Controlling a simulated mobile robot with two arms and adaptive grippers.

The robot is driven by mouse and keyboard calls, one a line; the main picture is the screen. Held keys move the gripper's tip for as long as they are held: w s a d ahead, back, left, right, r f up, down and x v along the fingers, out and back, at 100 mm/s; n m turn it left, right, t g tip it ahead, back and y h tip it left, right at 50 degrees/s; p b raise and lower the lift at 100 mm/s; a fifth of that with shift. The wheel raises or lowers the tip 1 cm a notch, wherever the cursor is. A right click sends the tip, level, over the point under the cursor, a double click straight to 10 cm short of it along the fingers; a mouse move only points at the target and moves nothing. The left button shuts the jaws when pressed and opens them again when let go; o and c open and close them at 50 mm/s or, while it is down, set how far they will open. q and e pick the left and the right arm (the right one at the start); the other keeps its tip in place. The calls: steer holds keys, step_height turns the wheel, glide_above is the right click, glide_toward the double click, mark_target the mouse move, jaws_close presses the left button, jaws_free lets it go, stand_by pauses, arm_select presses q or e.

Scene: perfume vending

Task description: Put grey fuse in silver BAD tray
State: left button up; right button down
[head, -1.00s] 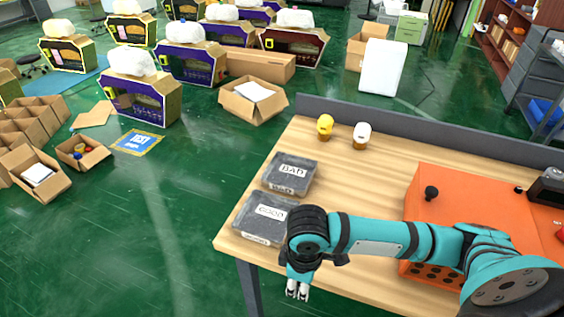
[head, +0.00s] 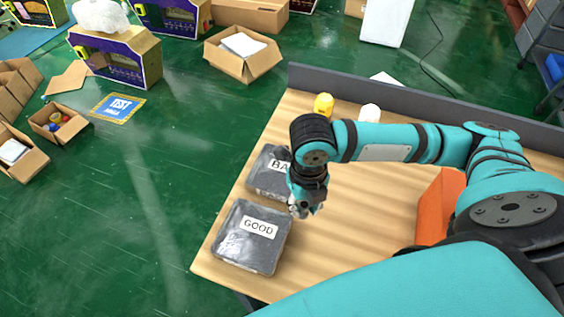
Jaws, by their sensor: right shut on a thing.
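The BAD tray (head: 258,182), a dark grey shallow tray with a white label, lies on the wooden table near its left edge. My right arm partly covers its right side and label. My right gripper (head: 302,212) points down just right of the gap between the BAD tray and the GOOD tray (head: 228,258). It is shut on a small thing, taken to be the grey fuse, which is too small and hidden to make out. I cannot tell its exact height above the table. My left gripper is not in view.
A yellow figure (head: 323,104) and a white one (head: 370,111) stand at the back of the table (head: 350,240), behind my arm. An orange case (head: 435,205) is at the right. A grey panel (head: 400,100) edges the back. The table middle is clear.

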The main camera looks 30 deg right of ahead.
steer(key=w, duration=0.2)
steer(key=w+p, duration=0.1)
steer(key=w, duration=0.3)
steer(key=shift+w+d, duration=0.1)
steer(key=shift+d, duration=0.25)
steer(key=w, duration=0.2)
steer(key=w+d+p, duration=0.1)
steer(key=w, duration=0.2)
steer(key=w+f+p, duration=0.1)
steer(key=w, duration=0.1)
steer(key=shift+w+d, duration=0.2)
steer(key=shift+w, duration=0.15)
steer(key=shift+w+f, duration=0.1)
steer(key=shift+w, duration=0.3)
steer(key=shift+w+d, duration=0.1)
steer(key=shift+w, duration=0.05)
step_height(320, 180, down, 3)
steer(key=shift+r+p, duration=0.1)
steer(key=shift+p, duration=0.6)
steer(key=shift+f, duration=0.35)
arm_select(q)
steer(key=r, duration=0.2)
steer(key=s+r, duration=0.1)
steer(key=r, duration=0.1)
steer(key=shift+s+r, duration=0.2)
arm_select(e)
steer(key=shift+f, duration=0.1)
